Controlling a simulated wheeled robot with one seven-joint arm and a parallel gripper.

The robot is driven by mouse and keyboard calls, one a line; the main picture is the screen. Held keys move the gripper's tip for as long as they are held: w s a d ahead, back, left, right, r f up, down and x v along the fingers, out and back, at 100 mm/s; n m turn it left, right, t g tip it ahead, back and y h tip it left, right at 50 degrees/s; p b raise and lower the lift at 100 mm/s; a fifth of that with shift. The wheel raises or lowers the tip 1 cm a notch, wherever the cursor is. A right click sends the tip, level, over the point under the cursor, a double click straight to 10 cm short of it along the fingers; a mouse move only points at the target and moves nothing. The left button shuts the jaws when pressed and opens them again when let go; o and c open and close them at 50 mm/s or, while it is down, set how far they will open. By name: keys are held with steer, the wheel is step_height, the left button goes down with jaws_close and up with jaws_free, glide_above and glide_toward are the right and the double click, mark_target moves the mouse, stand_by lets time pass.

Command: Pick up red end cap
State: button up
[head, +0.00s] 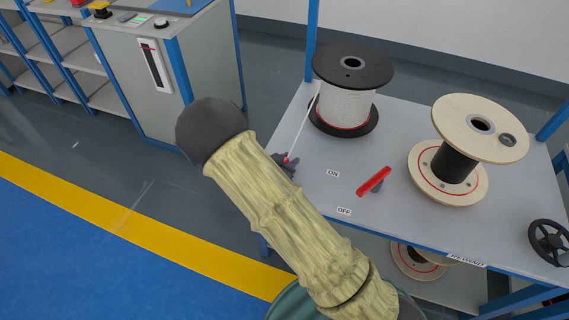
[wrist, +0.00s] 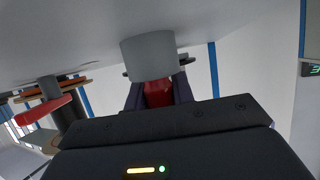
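My gripper (head: 284,166) is at the cap, at the table's left edge, largely hidden behind my arm. In the wrist view the red cap (wrist: 158,94) lies between the two dark fingers of my gripper (wrist: 159,88), with little or no gap visible at its sides. A pale grey cylinder (wrist: 148,58) covers part of it. I cannot tell whether the fingers grip it.
A red lever (head: 374,181) stands on the grey table (head: 315,205) between the ON and OFF labels. A wooden spool (head: 480,130) stands right of it, and a black handwheel (head: 548,241) is at the right edge. A control cabinet (head: 165,80) stands at the left, with open floor before it.

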step_height(320, 180, up, 10)
steer(key=p, duration=0.3)
stand_by(0.4)
stand_by(0.4)
